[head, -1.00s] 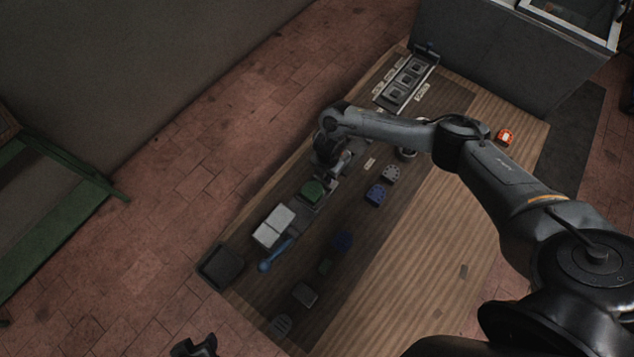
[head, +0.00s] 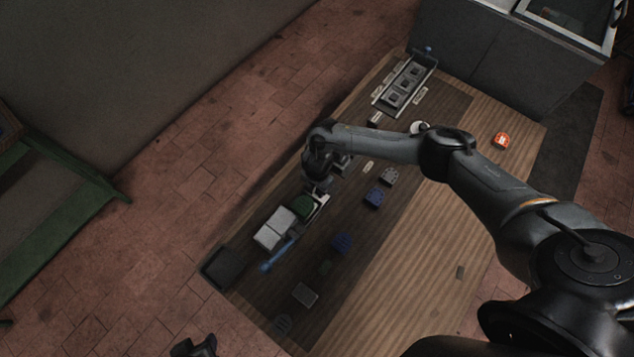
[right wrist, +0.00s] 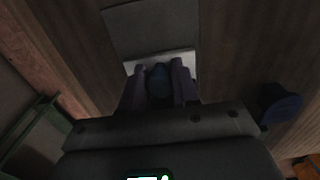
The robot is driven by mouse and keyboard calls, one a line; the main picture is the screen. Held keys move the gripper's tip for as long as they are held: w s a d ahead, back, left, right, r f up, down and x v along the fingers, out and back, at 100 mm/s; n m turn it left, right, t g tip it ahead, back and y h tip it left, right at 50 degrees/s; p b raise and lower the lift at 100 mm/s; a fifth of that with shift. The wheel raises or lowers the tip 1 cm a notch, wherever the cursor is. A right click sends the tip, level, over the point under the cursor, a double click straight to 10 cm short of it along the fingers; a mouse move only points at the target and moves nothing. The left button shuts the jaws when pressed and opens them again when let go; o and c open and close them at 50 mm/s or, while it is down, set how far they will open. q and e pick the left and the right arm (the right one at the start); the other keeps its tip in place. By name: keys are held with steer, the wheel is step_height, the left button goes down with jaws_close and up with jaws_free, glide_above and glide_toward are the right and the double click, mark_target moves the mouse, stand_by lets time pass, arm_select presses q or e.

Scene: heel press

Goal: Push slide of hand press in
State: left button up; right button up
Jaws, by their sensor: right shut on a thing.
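The hand press (head: 275,229) stands on the table with a pale grey two-part top and a blue lever (head: 279,256) in front. Its slide (head: 322,203) sticks out on the upper right side and carries a green piece (head: 303,207), close against the press. My right gripper (head: 318,188) is at the slide's outer end. In the right wrist view its fingers (right wrist: 158,88) are shut on a blue knob (right wrist: 158,76), by a pale edge (right wrist: 190,59). A dark part at the bottom edge appears to be my left gripper (head: 195,346); its jaws are unclear.
A dark open bin (head: 222,268) sits at the table's left corner. Blue pieces (head: 374,198) and grey pieces (head: 305,295) lie on the dark strip. A rack (head: 403,88) stands at the far end, and an orange item (head: 501,140) at the right. The front wood is mostly clear.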

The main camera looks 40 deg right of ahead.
mark_target(302, 206)
steer(key=shift+s+a+p, duration=0.2)
steer(key=shift+a+p, duration=0.05)
steer(key=shift+a, duration=0.5)
steer(key=shift+s+a+p, duration=0.15)
steer(key=shift+a+p, duration=0.1)
steer(key=shift+a, duration=0.5)
steer(key=shift+s+a+p, duration=0.2)
steer(key=shift+a, duration=0.55)
steer(key=shift+s+a+p, duration=0.2)
steer(key=shift+a, duration=0.5)
steer(key=shift+s+a+p, duration=0.2)
steer(key=shift+a, duration=0.55)
steer(key=o, duration=0.7)
steer(key=shift+a, duration=0.1)
steer(key=o, duration=0.9)
steer(key=shift+r, duration=0.15)
